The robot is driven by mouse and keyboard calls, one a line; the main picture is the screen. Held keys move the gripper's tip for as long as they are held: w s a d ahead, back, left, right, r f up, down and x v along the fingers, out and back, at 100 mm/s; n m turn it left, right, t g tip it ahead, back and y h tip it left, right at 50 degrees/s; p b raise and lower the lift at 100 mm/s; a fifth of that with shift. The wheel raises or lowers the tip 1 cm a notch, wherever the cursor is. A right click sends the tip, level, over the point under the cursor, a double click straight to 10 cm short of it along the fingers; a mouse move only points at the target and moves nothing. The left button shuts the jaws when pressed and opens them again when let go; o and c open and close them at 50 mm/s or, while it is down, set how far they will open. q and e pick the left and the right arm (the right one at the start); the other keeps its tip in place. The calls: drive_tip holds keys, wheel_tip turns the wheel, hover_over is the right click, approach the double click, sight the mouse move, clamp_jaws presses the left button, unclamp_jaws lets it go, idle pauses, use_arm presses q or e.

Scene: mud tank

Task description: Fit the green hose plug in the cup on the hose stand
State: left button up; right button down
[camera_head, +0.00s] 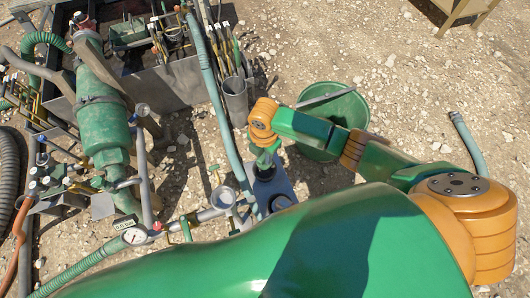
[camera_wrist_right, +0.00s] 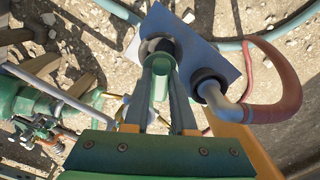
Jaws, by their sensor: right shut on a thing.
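My right gripper (camera_head: 266,158) is over the hose stand (camera_head: 283,184) in the head view. In the right wrist view its two fingers (camera_wrist_right: 161,72) are shut on the green hose plug (camera_wrist_right: 160,88), which sits between them. The hose stand shows there as a blue-grey plate (camera_wrist_right: 215,60) with two dark-rimmed cups. The plug's far end lines up with the left cup (camera_wrist_right: 149,44) and overlaps its opening. I cannot tell whether the end is inside or just above it. The other cup (camera_wrist_right: 198,76) holds a grey fitting on a red hose. My left gripper is not in view.
A green tub (camera_head: 345,110) stands right of the stand. A grey cylinder (camera_head: 235,100) holding tools and a pale hose (camera_head: 212,90) lie close on the left. Green pump piping (camera_head: 105,130) and a gauge (camera_head: 135,236) fill the left side. Gravel at right is mostly clear.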

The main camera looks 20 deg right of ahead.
drive_tip(key=shift+d, duration=0.1)
drive_tip(key=shift+r, duration=0.1)
drive_tip(key=shift+p, duration=0.3)
drive_tip(key=shift+f+b, duration=1.05)
drive_tip(key=shift+f, duration=0.5)
drive_tip(key=shift+f, duration=0.1)
drive_tip(key=shift+f+b, duration=1.05)
drive_tip(key=shift+f, duration=0.15)
drive_tip(key=shift+f+b, duration=0.6)
drive_tip(key=shift+f, duration=0.35)
